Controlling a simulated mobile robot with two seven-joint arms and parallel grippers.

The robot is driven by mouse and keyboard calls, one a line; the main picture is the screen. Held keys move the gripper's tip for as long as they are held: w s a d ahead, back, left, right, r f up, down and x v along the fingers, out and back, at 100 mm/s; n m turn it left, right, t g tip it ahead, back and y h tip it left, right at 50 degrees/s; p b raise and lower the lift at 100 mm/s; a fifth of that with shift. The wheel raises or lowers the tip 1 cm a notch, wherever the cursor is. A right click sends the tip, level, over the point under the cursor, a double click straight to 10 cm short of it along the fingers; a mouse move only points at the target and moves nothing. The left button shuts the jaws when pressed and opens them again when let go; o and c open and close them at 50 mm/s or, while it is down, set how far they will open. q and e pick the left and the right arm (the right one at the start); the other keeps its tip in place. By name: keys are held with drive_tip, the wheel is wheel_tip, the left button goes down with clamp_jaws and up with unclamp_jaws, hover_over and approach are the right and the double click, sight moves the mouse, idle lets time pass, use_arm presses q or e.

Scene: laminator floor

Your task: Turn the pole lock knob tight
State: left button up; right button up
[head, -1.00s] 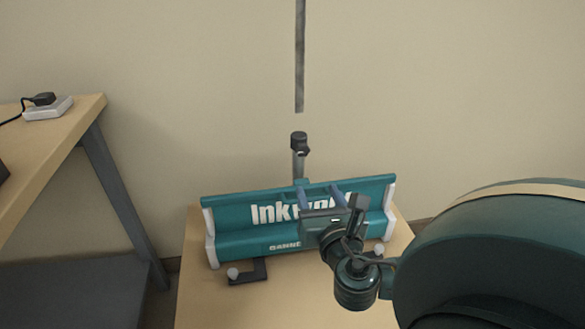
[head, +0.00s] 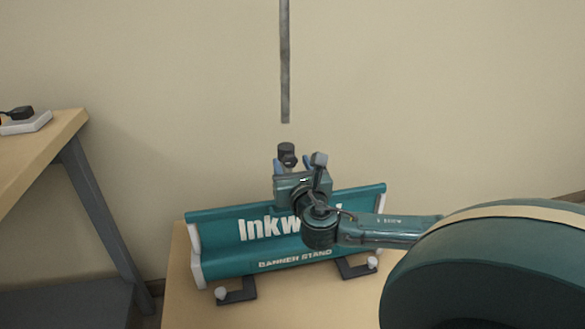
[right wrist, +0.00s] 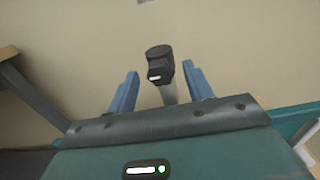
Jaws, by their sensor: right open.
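The pole lock knob (head: 286,150) is a dark cap at the top of the short lower pole behind the teal banner stand (head: 240,255). It also shows in the right wrist view (right wrist: 159,55), with a small white mark on its side. The grey upper pole (head: 285,70) hangs above it, with a gap between them. My right gripper (head: 293,166) is open in front of the knob. In the right wrist view its two blue fingers (right wrist: 160,90) stand on either side of the pole, apart from it, and the knob shows between and beyond their tips. My left gripper is not in view.
The stand rests on black feet with pale round knobs (head: 221,293) on a small wooden table (head: 190,312). A desk (head: 45,135) with a dark plug on a pale block (head: 27,122) is at left. A plain wall is behind.

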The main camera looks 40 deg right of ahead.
drive_tip(key=shift+w+d, duration=0.1)
drive_tip(key=shift+w, duration=0.1)
drive_tip(key=c, duration=0.9)
drive_tip(key=shift+c, duration=0.3)
